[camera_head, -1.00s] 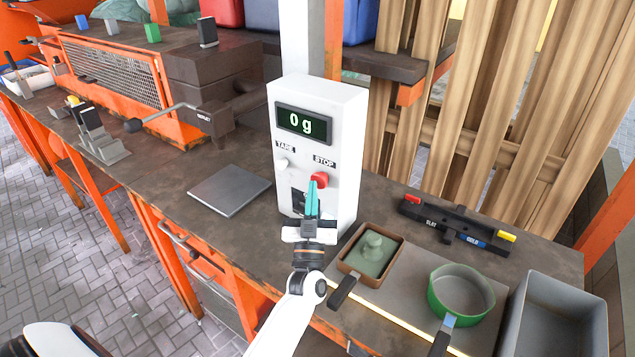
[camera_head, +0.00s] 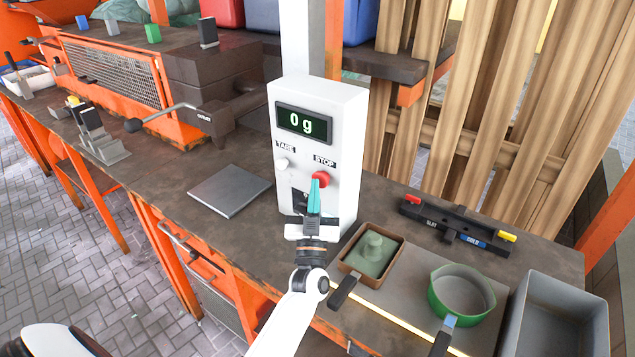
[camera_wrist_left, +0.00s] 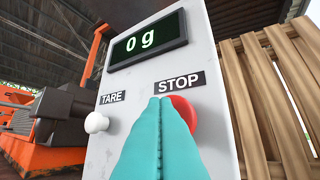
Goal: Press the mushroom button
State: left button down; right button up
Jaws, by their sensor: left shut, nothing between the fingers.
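The red mushroom button (camera_head: 320,178) sits under the STOP label on the front of a white control box (camera_head: 337,130). It also shows in the left wrist view (camera_wrist_left: 184,108), partly hidden behind my fingers. My left gripper (camera_head: 314,186) is shut and empty, with its teal fingertips at the lower front of the button. In the left wrist view the shut fingertips (camera_wrist_left: 163,104) overlap the button's left part. I cannot tell whether they touch it. My right gripper is not in view.
A white TARE knob (camera_head: 282,163) is left of the button, below a display (camera_head: 303,124) reading 0 g. A metal plate (camera_head: 230,190) lies left of the box. A green pot (camera_head: 461,291), a brown tray (camera_head: 344,265) and a grey bin (camera_head: 556,310) stand right.

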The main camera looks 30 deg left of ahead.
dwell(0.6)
pick_arm(q)
jog(key=shift+s+p, duration=0.45)
jog(key=shift+s, duration=0.35)
jog(key=s, duration=0.1)
jog(key=s+p, duration=0.1)
jog(key=s, duration=0.1)
jog(key=s+p, duration=0.1)
jog(key=s, duration=0.1)
jog(key=shift+a, duration=0.3)
dwell(0.5)
